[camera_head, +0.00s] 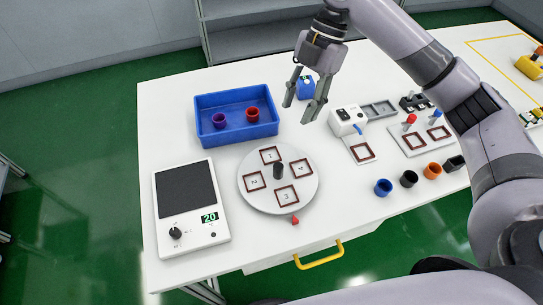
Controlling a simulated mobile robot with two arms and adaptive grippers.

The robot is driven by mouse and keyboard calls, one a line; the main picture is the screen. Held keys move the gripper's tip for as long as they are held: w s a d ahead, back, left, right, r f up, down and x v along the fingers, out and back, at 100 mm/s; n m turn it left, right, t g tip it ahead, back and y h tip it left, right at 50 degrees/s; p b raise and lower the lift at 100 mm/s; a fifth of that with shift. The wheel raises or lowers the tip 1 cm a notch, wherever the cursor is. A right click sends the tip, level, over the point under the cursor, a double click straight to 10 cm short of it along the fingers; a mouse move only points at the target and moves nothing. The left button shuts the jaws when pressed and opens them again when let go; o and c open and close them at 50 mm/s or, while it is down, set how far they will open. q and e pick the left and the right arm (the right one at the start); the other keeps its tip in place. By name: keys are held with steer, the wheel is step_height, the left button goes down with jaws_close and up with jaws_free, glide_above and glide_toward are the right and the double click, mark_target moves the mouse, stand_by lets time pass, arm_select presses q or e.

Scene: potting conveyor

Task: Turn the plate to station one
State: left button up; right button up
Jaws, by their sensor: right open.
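The round grey plate (264,201) lies on the white table, left of centre. It carries numbered squares with dark red frames, and a dark upright knob (278,169) stands at its middle. The square marked 3 is nearest the front edge, close to a small red marker (295,220) on the table just outside the plate's rim. My right gripper (301,110) is above the table behind and right of the plate, open and empty, fingers pointing down. It does not touch the plate or knob. My left gripper is not in view.
A blue bin (237,132) with a purple and a red cup stands behind the plate. A scale-like device (190,207) reading 20 stands left. A white dispenser (347,121) and several small cups, including a blue cup (383,187), are on the right. A yellow handle (319,257) juts from the front.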

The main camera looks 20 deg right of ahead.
steer(key=p, duration=0.1)
glide_toward(279, 166)
steer(key=p+x, duration=0.1)
steer(key=x, duration=0.8)
steer(key=shift+a+f, duration=0.1)
steer(key=shift+f, duration=0.2)
steer(key=shift+s+f+p, duration=0.1)
steer(key=shift+f+p, duration=0.15)
steer(key=shift+p, duration=0.05)
steer(key=shift+a+f, duration=0.1)
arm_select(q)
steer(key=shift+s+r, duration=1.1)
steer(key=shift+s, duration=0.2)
arm_select(e)
jaws_close()
